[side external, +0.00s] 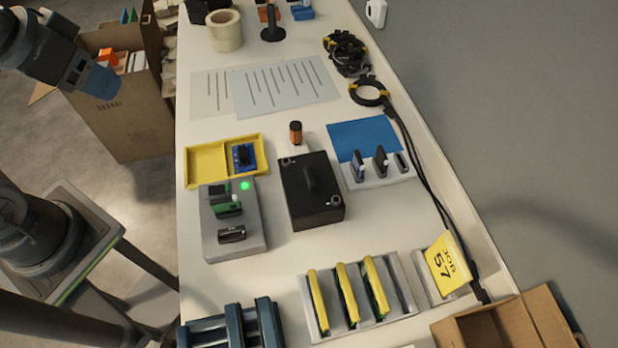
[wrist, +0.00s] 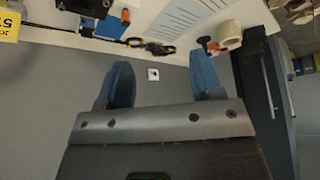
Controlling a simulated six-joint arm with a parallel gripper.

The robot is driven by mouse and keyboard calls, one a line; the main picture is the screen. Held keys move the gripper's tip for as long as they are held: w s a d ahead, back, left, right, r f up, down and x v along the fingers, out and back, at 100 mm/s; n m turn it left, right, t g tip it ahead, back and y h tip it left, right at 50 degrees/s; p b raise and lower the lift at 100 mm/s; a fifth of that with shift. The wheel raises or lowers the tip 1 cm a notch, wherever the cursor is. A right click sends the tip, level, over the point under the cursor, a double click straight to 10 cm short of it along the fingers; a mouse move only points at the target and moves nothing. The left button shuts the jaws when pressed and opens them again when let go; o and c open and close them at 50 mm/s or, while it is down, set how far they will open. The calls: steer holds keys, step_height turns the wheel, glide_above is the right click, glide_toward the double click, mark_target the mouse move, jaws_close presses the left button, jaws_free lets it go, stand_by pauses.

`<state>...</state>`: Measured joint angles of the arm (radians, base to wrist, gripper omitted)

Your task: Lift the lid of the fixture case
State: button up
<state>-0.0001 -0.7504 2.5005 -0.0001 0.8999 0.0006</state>
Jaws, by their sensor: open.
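The fixture case (side external: 325,212) looks to be the black box in the middle of the white bench in the side view. Its lid (side external: 296,180) lies flat and shut, with a raised black handle (side external: 312,179) in its middle. My gripper (side external: 102,82) hangs at the upper left of the side view, off the bench and well apart from the case. In the wrist view its two blue fingers (wrist: 163,80) are spread with nothing between them. A dark object (wrist: 83,6) cut off at that view's top edge may be the case.
Left of the case are a yellow tray (side external: 207,163) and a grey fixture (side external: 233,240) with a green light. An orange-capped bottle (side external: 295,132) stands close behind it. A rack with yellow-edged boards (side external: 347,293) lies in front. A cable (side external: 425,180) runs along the right edge.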

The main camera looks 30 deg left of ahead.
stand_by(0.3)
steer(key=shift+c, duration=1.4)
steer(key=n+g+y, duration=0.2)
steer(key=n+y, duration=0.1)
steer(key=n, duration=0.6)
glide_above(310, 176)
steer(key=s+d, duration=0.2)
steer(key=f, duration=2.2)
steer(key=shift+w+a, duration=0.15)
steer(key=shift+a, duration=0.05)
steer(key=shift+x, duration=3)
